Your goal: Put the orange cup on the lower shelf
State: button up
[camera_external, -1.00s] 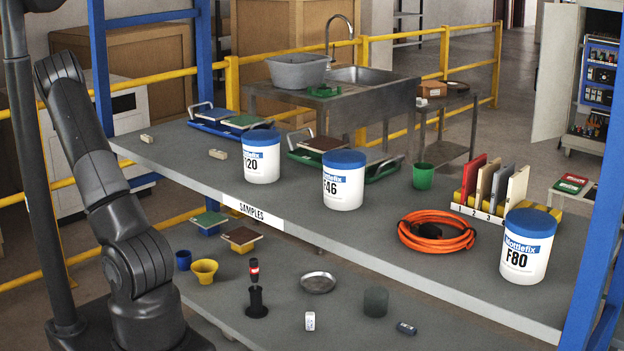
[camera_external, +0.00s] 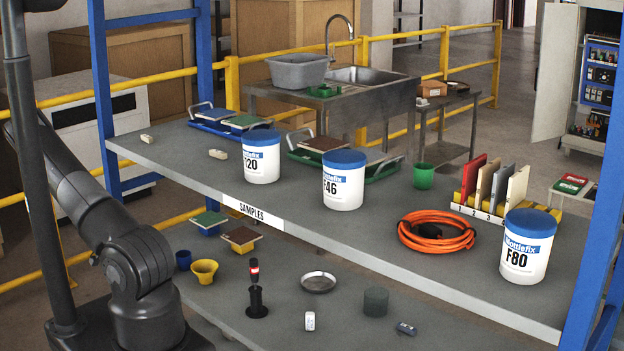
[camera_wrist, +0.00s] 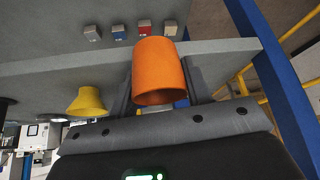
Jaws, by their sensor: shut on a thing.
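In the wrist view an orange cup (camera_wrist: 158,72) sits between the two dark fingers of my gripper (camera_wrist: 160,82), which is shut on it. The lower shelf (camera_external: 270,335) is the grey board under the upper one in the external view, with bare patches at its front. My gripper and the orange cup do not show in the external view. A grey surface (camera_wrist: 45,75) lies beyond the cup in the wrist view; whether the cup touches it I cannot tell.
A blue post (camera_wrist: 270,70) stands right in the wrist view.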

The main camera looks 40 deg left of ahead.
jog(key=w+a, duration=0.1)
jog(key=w, duration=0.4)
jog(key=w+a, duration=0.1)
jog(key=w, duration=0.5)
jog(key=w+a, duration=0.2)
jog(key=w, duration=0.3)
jog(key=shift+w+a, duration=0.1)
jog(key=shift+w, duration=0.2)
jog(key=shift+w+f, duration=0.25)
jog(key=shift+f, duration=1.5)
jog(key=o, duration=1)
jog(key=shift+f, duration=0.1)
jog(key=v, duration=1.2)
jog(key=shift+s, duration=0.1)
